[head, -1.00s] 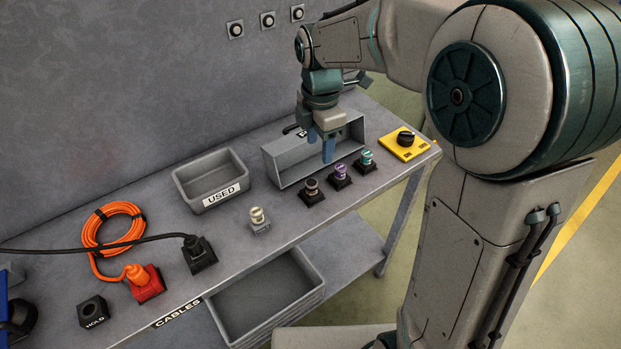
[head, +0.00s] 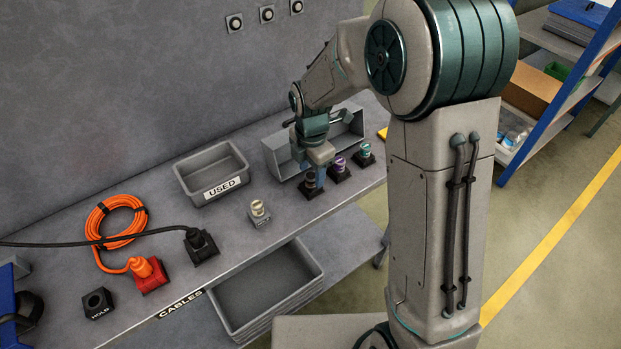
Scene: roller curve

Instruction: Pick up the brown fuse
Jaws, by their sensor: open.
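The brown fuse (head: 309,181) stands upright in a black holder on the bench, leftmost of a row with a purple fuse (head: 340,164) and a teal fuse (head: 365,150). My gripper (head: 316,177) points down right at the brown fuse, its blue fingers open. One finger covers part of the fuse's right side. I cannot tell whether the fingers touch it or are fully around it.
A grey open box (head: 276,158) stands just behind the fuse row. A grey USED bin (head: 185,180) and a cream fuse in a holder (head: 258,210) are to the left. Orange cable (head: 104,208) and plugs lie farther left. A grey tray (head: 230,300) sits below the bench edge.

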